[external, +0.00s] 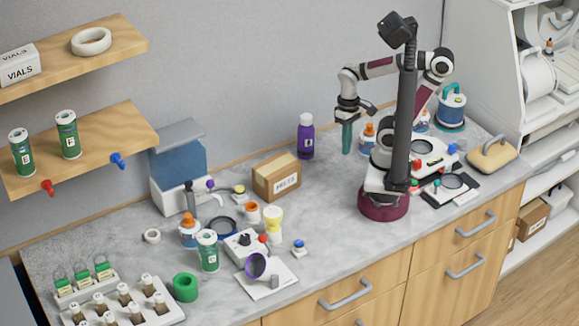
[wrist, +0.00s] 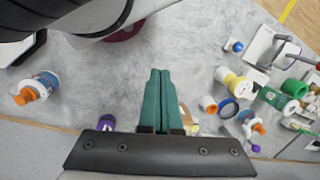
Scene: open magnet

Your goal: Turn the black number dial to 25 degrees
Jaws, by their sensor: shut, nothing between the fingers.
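My gripper (external: 347,150) has long teal fingers pointing down above the back of the counter, right of the purple bottle. In the wrist view the gripper's fingers (wrist: 160,72) lie side by side, shut, with nothing between them. A small black knob (external: 245,239) sits on top of a white device in the front middle of the counter; it may be the number dial, but its markings are too small to read. My gripper is well apart from it, up and to the right in the external view. I cannot make out the dial clearly in the wrist view.
A purple bottle (external: 306,137) and a cardboard box (external: 277,177) stand along the back.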

